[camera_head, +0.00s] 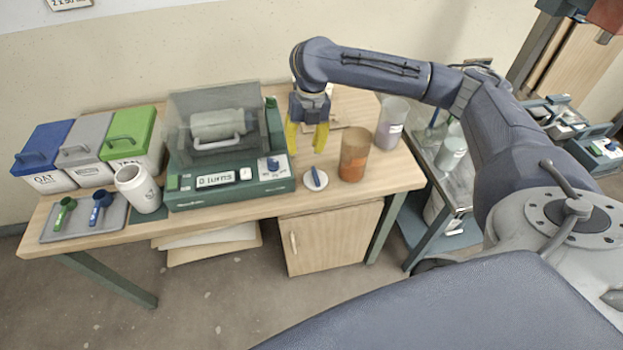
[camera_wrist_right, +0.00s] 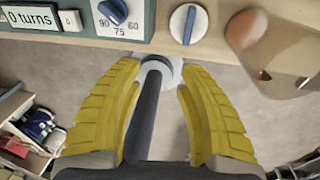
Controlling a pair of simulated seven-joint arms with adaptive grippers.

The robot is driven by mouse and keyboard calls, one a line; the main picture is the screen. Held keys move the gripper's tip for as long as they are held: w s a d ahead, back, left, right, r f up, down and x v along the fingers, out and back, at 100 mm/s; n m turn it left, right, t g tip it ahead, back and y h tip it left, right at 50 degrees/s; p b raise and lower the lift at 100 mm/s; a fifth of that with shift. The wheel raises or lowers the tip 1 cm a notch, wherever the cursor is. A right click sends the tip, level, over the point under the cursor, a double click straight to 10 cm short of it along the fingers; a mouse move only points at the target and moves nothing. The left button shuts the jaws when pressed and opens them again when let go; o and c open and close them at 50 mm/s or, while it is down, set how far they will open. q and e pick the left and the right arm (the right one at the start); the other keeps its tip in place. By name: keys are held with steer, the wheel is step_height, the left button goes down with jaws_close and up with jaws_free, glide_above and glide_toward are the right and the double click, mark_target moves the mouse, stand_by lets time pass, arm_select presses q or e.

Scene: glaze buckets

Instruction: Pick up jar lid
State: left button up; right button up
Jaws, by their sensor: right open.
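The jar lid (camera_head: 316,181) is a small white disc with a blue bar handle. It lies flat on the wooden table near the front edge, just right of the green machine. My right gripper (camera_head: 307,140) is above the table behind the lid in the head view, yellow fingers pointing down, open and apart from it. In the right wrist view the lid (camera_wrist_right: 178,25) is at the top, beyond the open fingers (camera_wrist_right: 158,68), with nothing seen held between them. An open white jar (camera_head: 146,192) stands left of the machine. My left gripper is not in view.
The green machine (camera_head: 232,193) with a clear cover stands left of the lid. A brown translucent cup (camera_head: 352,163) is close to its right, with a grey translucent cup (camera_head: 388,130) behind. Lidded bins (camera_head: 89,160) and a scoop tray (camera_head: 82,231) are at the left.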

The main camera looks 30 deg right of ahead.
mark_target(316, 174)
steer(key=shift+h, duration=0.8)
steer(key=d+f, duration=0.1)
steer(key=f, duration=0.2)
steer(key=d+f, duration=0.1)
steer(key=f, duration=0.3)
steer(key=d+f, duration=0.1)
steer(key=f, duration=0.3)
steer(key=shift+w+d+f, duration=0.2)
steer(key=shift+w+d, duration=0.15)
steer(key=shift+d, duration=0.05)
steer(key=shift+d+f, duration=0.15)
steer(key=shift+f, duration=2.1)
steer(key=shift+o, duration=0.3)
jaws_close()
